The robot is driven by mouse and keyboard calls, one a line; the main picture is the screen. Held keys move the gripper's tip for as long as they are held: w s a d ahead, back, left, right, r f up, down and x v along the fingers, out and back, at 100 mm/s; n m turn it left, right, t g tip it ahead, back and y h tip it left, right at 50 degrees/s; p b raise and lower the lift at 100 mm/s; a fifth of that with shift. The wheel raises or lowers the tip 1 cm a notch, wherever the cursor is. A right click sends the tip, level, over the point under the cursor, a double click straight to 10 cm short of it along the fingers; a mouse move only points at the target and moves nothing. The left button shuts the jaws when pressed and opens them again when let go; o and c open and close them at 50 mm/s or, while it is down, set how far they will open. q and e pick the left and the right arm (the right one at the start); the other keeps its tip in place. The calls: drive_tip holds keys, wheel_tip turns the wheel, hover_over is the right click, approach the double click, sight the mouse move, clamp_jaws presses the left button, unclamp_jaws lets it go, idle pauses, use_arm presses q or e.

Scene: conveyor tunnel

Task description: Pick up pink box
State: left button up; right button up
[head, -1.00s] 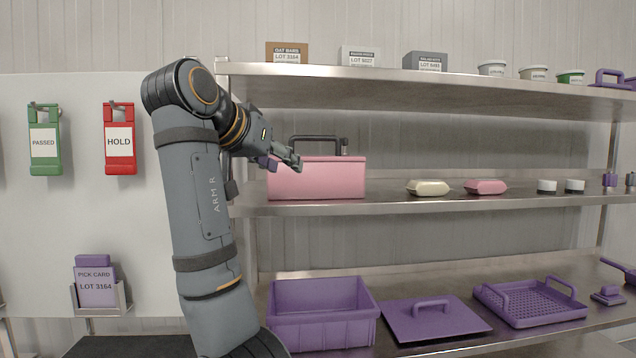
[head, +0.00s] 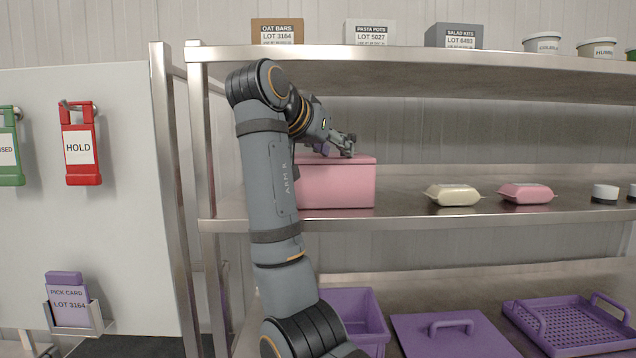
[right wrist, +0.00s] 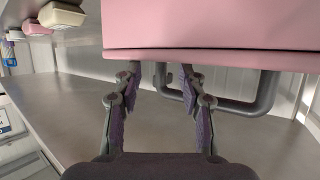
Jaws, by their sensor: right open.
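The large pink box (head: 337,187) with a lid stands upright on the middle shelf. My arm hides its left edge and part of its top. In the right wrist view the pink box (right wrist: 215,25) fills the top, upside down, with its grey handle (right wrist: 240,107) under the lid edge. My right gripper (head: 347,146) is at the height of the box's top, over its right part in the picture. In the right wrist view the right gripper (right wrist: 160,88) is open, with nothing held; the handle lies partly behind one finger. My left gripper is not in view.
The upper shelf (head: 400,63) hangs above my gripper. A metal post (head: 203,150) stands left of my arm. Purple containers lie on the lower shelf.

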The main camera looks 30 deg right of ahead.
sight(342, 156)
drive_tip(key=shift+w+d+r+p, duration=0.1)
drive_tip(key=shift+d+r+p, duration=0.3)
drive_tip(key=shift+p, duration=0.3)
drive_tip(key=shift+w+d+r+p, duration=0.25)
drive_tip(key=shift+w+d+p, duration=0.25)
drive_tip(key=shift+d+p, duration=0.45)
drive_tip(key=shift+w+d+f+p, duration=0.4)
drive_tip(key=shift+d+f+p, duration=0.1)
drive_tip(key=shift+d+f, duration=0.25)
drive_tip(key=shift+d, duration=0.15)
drive_tip(key=shift+a, duration=0.15)
drive_tip(key=shift+c, duration=0.7)
drive_tip(key=shift+s+a, duration=0.1)
drive_tip(key=shift+a, duration=0.1)
drive_tip(key=c, duration=0.4)
clamp_jaws()
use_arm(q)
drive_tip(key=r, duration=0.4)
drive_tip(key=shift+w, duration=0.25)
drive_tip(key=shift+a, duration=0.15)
use_arm(e)
drive_tip(key=shift+r, duration=0.2)
